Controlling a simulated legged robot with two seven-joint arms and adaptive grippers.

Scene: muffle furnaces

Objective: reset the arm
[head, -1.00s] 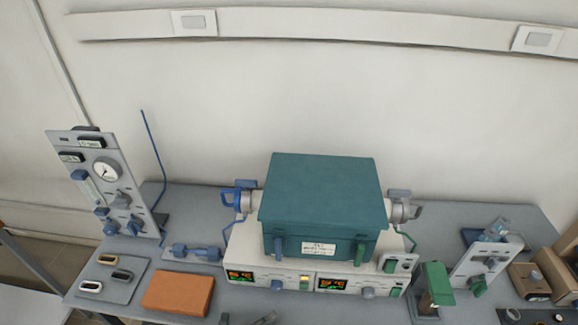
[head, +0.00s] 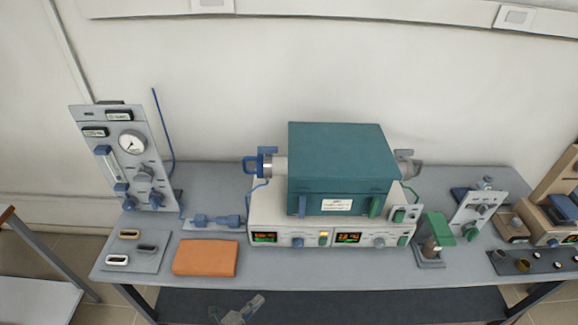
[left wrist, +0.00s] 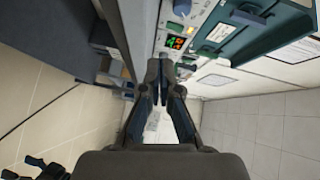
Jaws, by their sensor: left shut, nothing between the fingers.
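My left gripper (head: 240,310) shows at the bottom edge of the head view, in front of the table's front edge and apart from everything on it. In the left wrist view my left gripper (left wrist: 159,75) has its fingers together with nothing between them. The teal muffle furnace (head: 340,160) stands on a white control base (head: 285,224) with lit displays; it also shows in the left wrist view (left wrist: 270,25), beyond the fingers. My right gripper is not in the head view.
The grey table (head: 330,273) has a free front strip. An orange block (head: 206,257) and a tray (head: 148,264) with small pieces lie front left. A gauge panel (head: 125,160) stands at the left. A green-topped device (head: 436,235) and other equipment stand at the right.

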